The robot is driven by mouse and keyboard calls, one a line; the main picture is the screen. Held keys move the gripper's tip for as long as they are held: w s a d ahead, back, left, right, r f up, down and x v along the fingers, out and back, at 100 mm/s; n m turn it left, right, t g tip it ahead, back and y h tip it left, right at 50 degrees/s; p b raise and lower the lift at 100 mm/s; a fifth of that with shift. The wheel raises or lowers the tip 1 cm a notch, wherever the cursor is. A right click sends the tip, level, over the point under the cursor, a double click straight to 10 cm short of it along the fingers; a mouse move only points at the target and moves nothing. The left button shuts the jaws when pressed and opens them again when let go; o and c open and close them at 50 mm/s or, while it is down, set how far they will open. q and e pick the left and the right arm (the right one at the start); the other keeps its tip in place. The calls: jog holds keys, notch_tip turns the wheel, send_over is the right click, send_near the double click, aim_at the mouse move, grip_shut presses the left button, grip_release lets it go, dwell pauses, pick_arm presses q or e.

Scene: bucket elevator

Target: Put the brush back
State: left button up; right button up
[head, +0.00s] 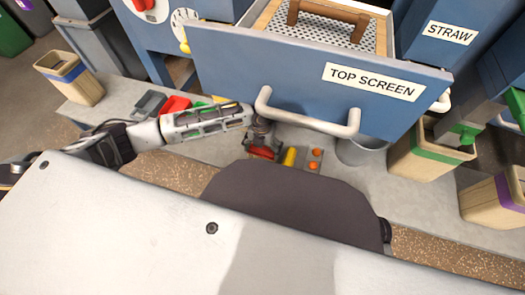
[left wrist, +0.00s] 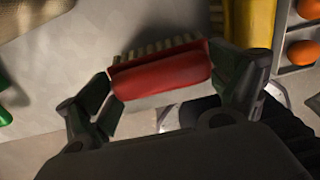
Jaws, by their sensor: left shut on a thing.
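The brush has a red back and pale tan bristles. In the left wrist view the brush (left wrist: 160,75) lies crosswise between the two fingers of my left gripper (left wrist: 162,88), bristles toward the top of the picture. In the head view the brush (head: 262,152) shows as a small red piece under my left gripper (head: 262,138), just above or at the grey bench; I cannot tell whether it touches. My left gripper is shut on it, beneath the drawer handle. My right gripper is not in view.
The blue TOP SCREEN drawer (head: 290,75) with its pale handle (head: 305,120) hangs close over the left arm. A yellow piece (head: 290,156) and two orange balls (head: 315,153) sit right of the brush. A grey bucket (head: 360,150) and green-banded bin (head: 430,155) stand further right.

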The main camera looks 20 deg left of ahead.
pick_arm(q)
jog(key=shift+f, duration=0.55)
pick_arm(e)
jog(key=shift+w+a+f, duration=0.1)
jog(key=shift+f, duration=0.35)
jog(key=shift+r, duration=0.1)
pick_arm(q)
jog(key=o, duration=0.7)
jog(key=shift+f, duration=0.1)
jog(key=shift+o, duration=0.2)
